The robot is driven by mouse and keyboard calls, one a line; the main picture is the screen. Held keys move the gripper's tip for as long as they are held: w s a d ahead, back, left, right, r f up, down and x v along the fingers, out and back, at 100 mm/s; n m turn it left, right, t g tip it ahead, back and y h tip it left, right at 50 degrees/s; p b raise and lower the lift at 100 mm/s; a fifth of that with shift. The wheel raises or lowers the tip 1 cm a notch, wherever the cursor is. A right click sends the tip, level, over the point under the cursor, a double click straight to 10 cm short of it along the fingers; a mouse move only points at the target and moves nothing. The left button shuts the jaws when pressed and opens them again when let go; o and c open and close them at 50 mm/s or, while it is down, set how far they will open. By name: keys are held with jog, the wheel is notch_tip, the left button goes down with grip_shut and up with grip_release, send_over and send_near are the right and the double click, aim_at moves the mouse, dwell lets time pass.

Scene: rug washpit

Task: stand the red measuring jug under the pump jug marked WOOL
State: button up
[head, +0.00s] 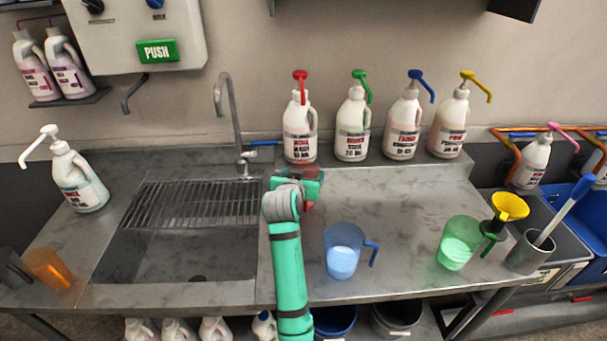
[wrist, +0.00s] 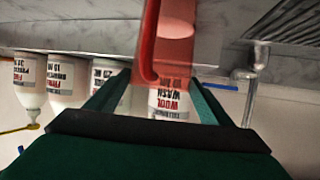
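The WOOL pump jug (head: 300,136) is white with a red pump and stands at the left end of the row on the back ledge. Its label shows upside down in the wrist view (wrist: 170,105). My gripper (head: 306,184) is in front of that jug, over the back of the counter. It is shut on the translucent red measuring jug (wrist: 180,50), which fills the space between the fingers in the wrist view. In the head view my gripper hides most of the red jug, with a little red showing below it (head: 309,206). Whether its base touches the counter is hidden.
Pump jugs with green (head: 352,128), blue (head: 403,128) and yellow (head: 449,124) pumps stand to the right. A tap (head: 233,125) and sink rack (head: 190,203) are left. A blue jug (head: 342,252) and green jug (head: 459,243) stand on the counter's front right.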

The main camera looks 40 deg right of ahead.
jog(key=o, duration=0.3)
jog(key=v, duration=1.2)
jog(key=shift+r, duration=0.15)
jog(key=shift+w, duration=0.1)
